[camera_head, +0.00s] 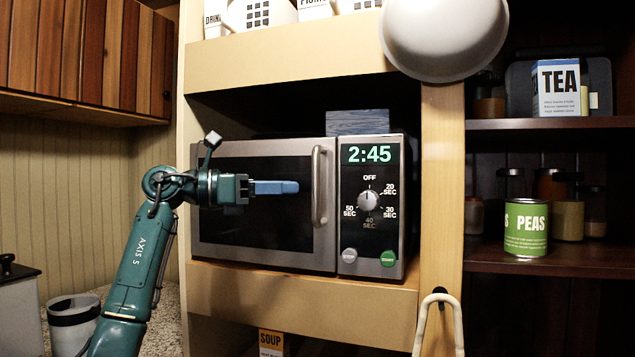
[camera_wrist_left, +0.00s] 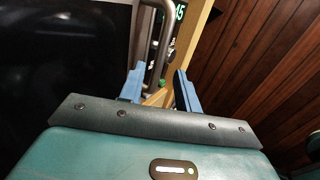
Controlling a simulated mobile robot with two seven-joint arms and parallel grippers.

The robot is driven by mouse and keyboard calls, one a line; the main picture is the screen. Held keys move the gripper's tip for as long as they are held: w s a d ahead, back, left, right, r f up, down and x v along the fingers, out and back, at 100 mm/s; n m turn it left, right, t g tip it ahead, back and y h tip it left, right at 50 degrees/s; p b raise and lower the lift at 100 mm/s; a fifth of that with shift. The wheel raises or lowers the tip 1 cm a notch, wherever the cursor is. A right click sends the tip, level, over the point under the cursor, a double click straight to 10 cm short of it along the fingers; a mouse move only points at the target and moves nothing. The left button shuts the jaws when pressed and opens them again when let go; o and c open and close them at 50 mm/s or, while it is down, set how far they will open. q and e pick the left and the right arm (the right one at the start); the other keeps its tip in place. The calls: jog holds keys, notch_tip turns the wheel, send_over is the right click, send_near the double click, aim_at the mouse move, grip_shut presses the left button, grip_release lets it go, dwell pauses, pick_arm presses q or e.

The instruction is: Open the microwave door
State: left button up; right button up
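The microwave (camera_head: 265,225) sits in a shelf bay with its dark-windowed door shut. Its vertical metal door handle (camera_head: 318,205) is at the door's right side. My left gripper (camera_head: 298,187) is in front of the door, to the left of the handle, with its blue fingers pointing right. In the left wrist view the blue fingers (camera_wrist_left: 159,84) are spread apart with nothing held. The handle (camera_wrist_left: 164,45) shows beyond the fingertips, roughly in line with the gap between them. It looks close, but I cannot tell whether anything touches. My right gripper is not in view.
The control panel (camera_head: 372,205) with a dial is right of the handle. A wooden post (camera_head: 441,180) stands right of the microwave, with a white bowl-like object (camera_head: 445,35) above. A peas can (camera_head: 526,228) and a tea box (camera_head: 557,88) are on the right shelves.

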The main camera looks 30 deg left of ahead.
aim_at(316, 187)
pick_arm(q)
jog(key=p+x, duration=0.1)
jog(key=x, duration=0.5)
jog(key=shift+w+d, duration=0.2)
jog(key=shift+w, duration=0.05)
grip_shut()
